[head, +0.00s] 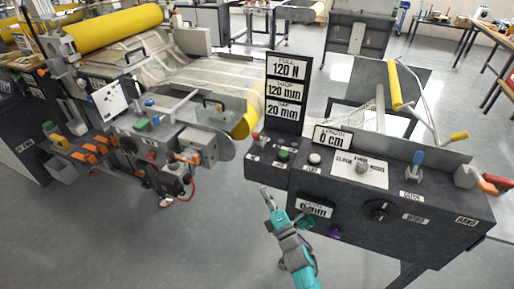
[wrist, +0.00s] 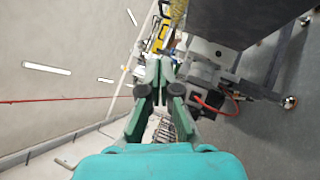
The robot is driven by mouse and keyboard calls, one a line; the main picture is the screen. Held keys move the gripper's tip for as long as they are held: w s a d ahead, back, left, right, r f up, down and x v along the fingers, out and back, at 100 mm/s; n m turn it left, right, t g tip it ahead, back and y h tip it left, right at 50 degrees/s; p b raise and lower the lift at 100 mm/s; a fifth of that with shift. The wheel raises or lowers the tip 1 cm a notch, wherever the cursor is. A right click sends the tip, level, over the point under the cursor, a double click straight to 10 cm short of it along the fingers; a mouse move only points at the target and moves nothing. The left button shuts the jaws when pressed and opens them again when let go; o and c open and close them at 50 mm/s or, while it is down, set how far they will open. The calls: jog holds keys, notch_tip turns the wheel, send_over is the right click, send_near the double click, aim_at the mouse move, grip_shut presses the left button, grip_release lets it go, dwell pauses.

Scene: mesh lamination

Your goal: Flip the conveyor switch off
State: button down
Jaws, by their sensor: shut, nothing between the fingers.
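My gripper (head: 266,192) is shut and empty, in front of the left end of the dark control console (head: 450,222) in the head view. In the wrist view my gripper (wrist: 160,68) shows its green fingers together, with the machine beyond them. No label that I can read names the conveyor switch, so I cannot tell which control it is. A gap separates my fingertips from these top controls.
On the console front are a black knob (head: 378,211) and a purple button (head: 334,233). A label board (head: 287,92) stands upright behind. A red handle (head: 496,181) is at the right end. The laminating machine (head: 150,128) stands left. Grey floor (head: 215,235) lies open between.

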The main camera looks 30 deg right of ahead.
aim_at(257, 138)
jog(key=shift+w+d+r+n, duration=0.25)
jog(key=shift+w+d+r, duration=0.05)
jog(key=shift+w, duration=0.2)
jog(key=shift+w+d+r+n, duration=0.25)
jog(key=shift+w+n, duration=0.05)
jog(key=shift+w, duration=0.25)
jog(key=shift+w+d+r+n, duration=0.25)
jog(key=shift+w+d+r, duration=0.05)
jog(key=shift+w, duration=0.2)
jog(key=x, duration=0.4)
jog(key=d+x, duration=0.1)
jog(key=x, duration=0.2)
jog(key=r+x, duration=0.1)
jog(key=x, duration=0.3)
jog(key=shift+w+d+r, duration=0.1)
jog(key=shift+d, duration=0.25)
jog(key=shift+w+d+r, duration=0.35)
jog(key=shift+w+d, duration=0.05)
jog(key=shift+d, duration=0.05)
